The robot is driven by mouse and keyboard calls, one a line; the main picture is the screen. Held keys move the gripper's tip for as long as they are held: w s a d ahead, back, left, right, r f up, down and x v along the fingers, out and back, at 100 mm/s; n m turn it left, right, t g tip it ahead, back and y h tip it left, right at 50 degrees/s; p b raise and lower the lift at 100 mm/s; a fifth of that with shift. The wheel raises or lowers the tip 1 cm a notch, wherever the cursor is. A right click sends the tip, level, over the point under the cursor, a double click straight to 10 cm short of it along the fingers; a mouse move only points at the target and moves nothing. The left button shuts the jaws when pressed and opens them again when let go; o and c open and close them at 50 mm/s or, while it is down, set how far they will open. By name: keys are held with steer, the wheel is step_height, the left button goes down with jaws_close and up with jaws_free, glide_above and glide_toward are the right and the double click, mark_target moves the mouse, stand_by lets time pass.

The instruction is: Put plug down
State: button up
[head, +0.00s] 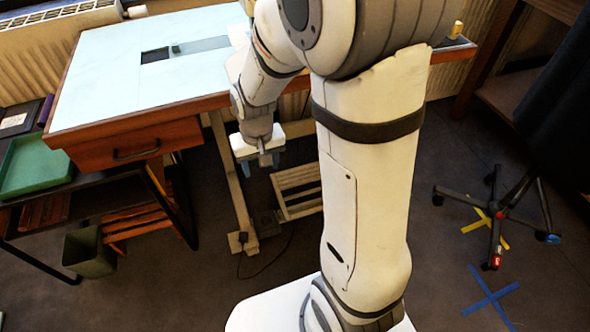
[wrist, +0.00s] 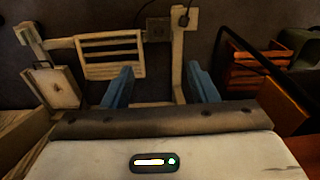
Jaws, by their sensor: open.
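My gripper (head: 263,171) hangs pointing down in front of the desk edge, well above the plug. Its blue fingers are apart in the wrist view (wrist: 160,82), with nothing between them.
The desk (head: 110,70) with a drawer is behind and left of my gripper. A slatted wooden rack (head: 298,188) stands right of the leg. A green bin (head: 90,252) and low shelf are at left. The dark floor in front of the leg is mostly clear.

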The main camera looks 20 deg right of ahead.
steer(key=s+d+r, duration=0.4)
steer(key=s+r, duration=0.6)
steer(key=s, duration=0.2)
steer(key=shift+s+t, duration=0.25)
steer(key=shift+t, duration=0.05)
